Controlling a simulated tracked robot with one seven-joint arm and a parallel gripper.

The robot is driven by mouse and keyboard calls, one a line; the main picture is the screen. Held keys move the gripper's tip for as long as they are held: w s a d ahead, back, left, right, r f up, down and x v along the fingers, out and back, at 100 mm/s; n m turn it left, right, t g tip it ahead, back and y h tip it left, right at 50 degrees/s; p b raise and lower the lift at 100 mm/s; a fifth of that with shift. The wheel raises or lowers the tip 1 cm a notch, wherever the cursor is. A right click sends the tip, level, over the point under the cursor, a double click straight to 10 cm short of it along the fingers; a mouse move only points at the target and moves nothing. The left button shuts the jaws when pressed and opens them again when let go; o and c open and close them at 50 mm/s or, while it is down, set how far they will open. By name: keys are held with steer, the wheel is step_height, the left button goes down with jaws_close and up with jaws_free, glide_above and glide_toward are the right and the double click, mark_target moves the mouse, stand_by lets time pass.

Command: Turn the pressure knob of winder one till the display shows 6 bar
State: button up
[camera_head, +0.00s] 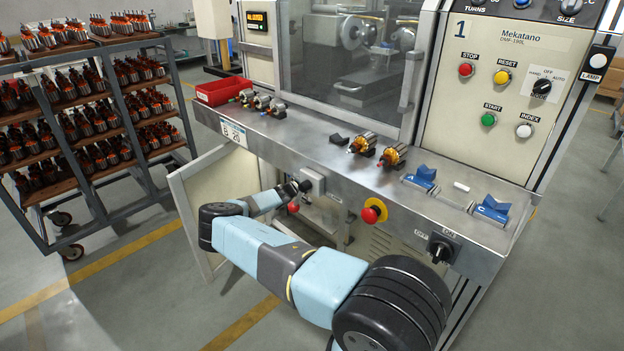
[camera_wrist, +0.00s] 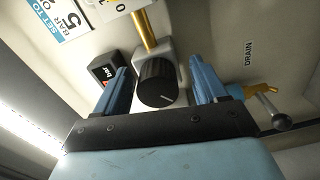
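The pressure knob (camera_wrist: 157,84) is black and ribbed, with a white mark line on its face. It sits in the wrist view under a grey body with a brass pipe. My gripper (camera_wrist: 159,70) is open, with one blue finger on each side of the knob. Gaps show between the fingers and the knob. A small black display (camera_wrist: 105,74) with "bar" on it is left of the knob, partly behind the left finger; its number cannot be read. In the head view my arm reaches under the front ledge of winder one (camera_head: 497,95), and the knob cannot be made out.
A valve with a lever (camera_wrist: 265,95) is close to the right finger, by a DRAIN label. The open door (camera_head: 215,205) stands left of my arm; a red emergency button (camera_head: 373,212) is right.

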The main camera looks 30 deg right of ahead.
steer(key=shift+w+a+r, duration=0.1)
steer(key=shift+w, duration=0.05)
steer(key=v, duration=1.3)
steer(key=shift+a, duration=0.4)
steer(key=shift+d, duration=0.1)
